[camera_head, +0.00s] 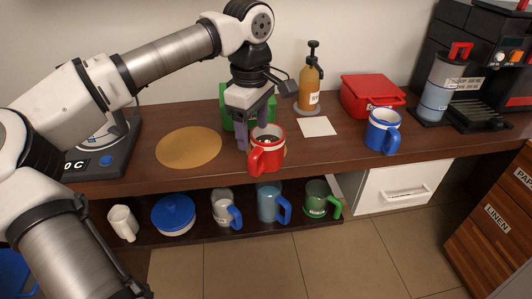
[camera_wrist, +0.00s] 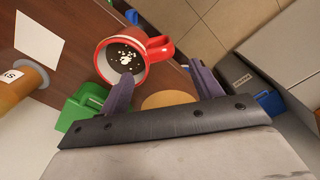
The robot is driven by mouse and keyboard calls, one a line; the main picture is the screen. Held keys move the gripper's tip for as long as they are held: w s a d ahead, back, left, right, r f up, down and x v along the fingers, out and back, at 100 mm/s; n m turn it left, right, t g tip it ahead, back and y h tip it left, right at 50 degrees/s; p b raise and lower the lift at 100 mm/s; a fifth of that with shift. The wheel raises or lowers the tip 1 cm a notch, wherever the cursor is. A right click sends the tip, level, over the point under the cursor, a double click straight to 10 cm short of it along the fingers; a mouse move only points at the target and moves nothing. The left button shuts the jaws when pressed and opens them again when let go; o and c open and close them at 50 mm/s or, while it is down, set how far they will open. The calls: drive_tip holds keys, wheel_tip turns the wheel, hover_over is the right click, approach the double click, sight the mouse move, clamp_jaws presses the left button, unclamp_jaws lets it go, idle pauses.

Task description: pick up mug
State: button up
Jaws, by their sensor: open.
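A red mug (camera_head: 264,157) with dark contents stands upright near the counter's front edge, its handle toward the front. In the wrist view, the red mug (camera_wrist: 104,72) shows from above with pale specks in the dark contents and its handle at the right. My gripper (camera_head: 253,134) is open and pointing down at the mug's left and back. In the wrist view, the left finger of my gripper (camera_wrist: 161,76) overlaps the mug's rim; I cannot tell whether it touches. A blue mug (camera_head: 379,137) stands upright farther right on the counter.
A green object (camera_head: 226,112) is behind my gripper. A syrup bottle (camera_head: 310,88), red box (camera_head: 366,92) and coffee machine (camera_head: 500,60) stand behind. A round mat (camera_head: 190,147) lies left.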

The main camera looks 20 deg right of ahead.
sight(255, 151)
drive_tip(key=f, duration=0.8)
drive_tip(key=shift+s, duration=0.3)
drive_tip(key=shift+r, duration=0.15)
clamp_jaws()
wheel_tip(255, 151, up, 20)
drive_tip(key=p, duration=0.1)
drive_tip(key=shift+p, duration=0.4)
